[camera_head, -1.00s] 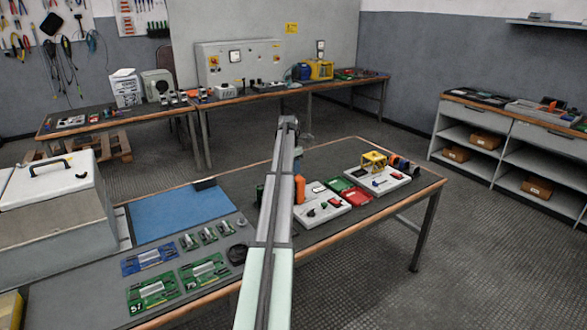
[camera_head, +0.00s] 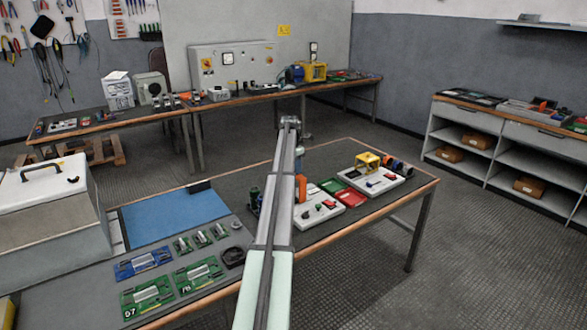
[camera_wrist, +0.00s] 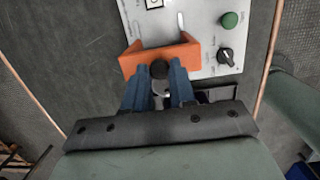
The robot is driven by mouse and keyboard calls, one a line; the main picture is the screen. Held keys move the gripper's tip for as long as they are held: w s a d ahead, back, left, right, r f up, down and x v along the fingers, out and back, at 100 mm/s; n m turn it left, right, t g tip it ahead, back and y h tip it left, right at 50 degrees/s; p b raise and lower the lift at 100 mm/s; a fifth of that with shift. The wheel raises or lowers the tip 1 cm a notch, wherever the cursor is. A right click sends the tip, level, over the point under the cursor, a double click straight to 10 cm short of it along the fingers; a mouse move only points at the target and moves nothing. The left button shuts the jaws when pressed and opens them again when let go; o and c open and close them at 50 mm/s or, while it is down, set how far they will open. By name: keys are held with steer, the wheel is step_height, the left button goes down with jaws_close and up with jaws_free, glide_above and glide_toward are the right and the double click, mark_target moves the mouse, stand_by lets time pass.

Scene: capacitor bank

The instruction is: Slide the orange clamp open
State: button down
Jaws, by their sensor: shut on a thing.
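The orange clamp (camera_wrist: 160,57) is a U-shaped block at the edge of a white panel (camera_wrist: 208,14) in the wrist view. My gripper (camera_wrist: 160,76) is at its near side, with its two blue fingers on either side of a round black knob (camera_wrist: 159,70). The fingers are shut on this knob, which covers part of the clamp's middle. In the head view my arm hides the gripper, and I cannot identify the clamp there for sure.
The panel carries a green button (camera_wrist: 230,19) and a black rotary switch (camera_wrist: 226,56) right of the clamp. In the head view, green boards (camera_head: 148,294) and a blue mat (camera_head: 174,215) lie on the near table. Bare mat (camera_wrist: 85,50) lies left of the panel.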

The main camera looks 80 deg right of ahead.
steer(key=shift+s+d, duration=0.85)
steer(key=shift+d, duration=0.05)
steer(key=c, duration=1.1)
jaws_free()
steer(key=shift+r, duration=0.1)
step_height(320, 180, up, 7)
steer(key=shift+f, duration=0.1)
steer(key=shift+o, duration=0.2)
